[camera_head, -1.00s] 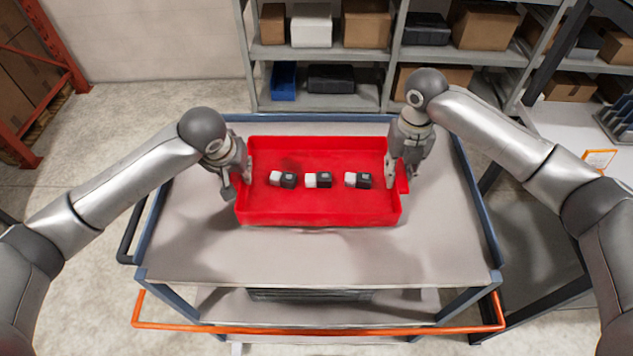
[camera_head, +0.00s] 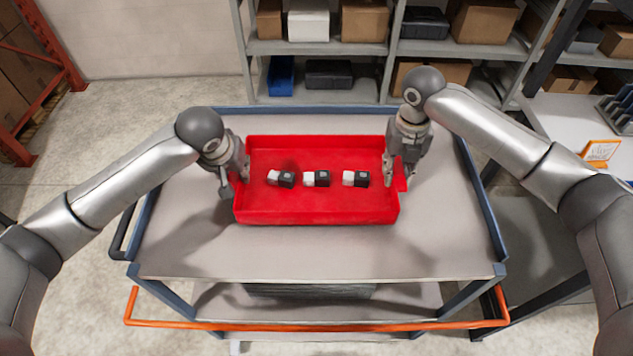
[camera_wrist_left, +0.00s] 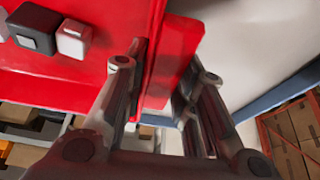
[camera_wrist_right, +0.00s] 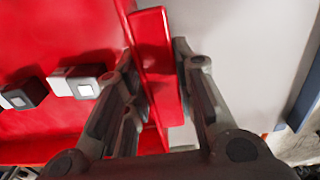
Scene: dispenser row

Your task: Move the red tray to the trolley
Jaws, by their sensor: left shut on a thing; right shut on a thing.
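The red tray (camera_head: 310,212) is over the top of the trolley (camera_head: 320,258), level, with three small black-and-white items (camera_head: 316,179) in a row inside it. I cannot tell whether it touches the trolley top. My left gripper (camera_head: 236,182) is shut on the tray's left side; the left wrist view shows its fingers around the red wall (camera_wrist_left: 165,65). My right gripper (camera_head: 396,176) is shut on the tray's right side; the right wrist view shows its fingers on either side of the red wall (camera_wrist_right: 157,70). The gripped parts are partly hidden by the fingers.
The trolley has a blue frame and an orange handle (camera_head: 320,325) on the near side. Shelves (camera_head: 340,88) with boxes stand behind it. A pale table (camera_head: 575,130) with an orange-framed sign (camera_head: 601,151) is at the right. Bare trolley top lies around the tray.

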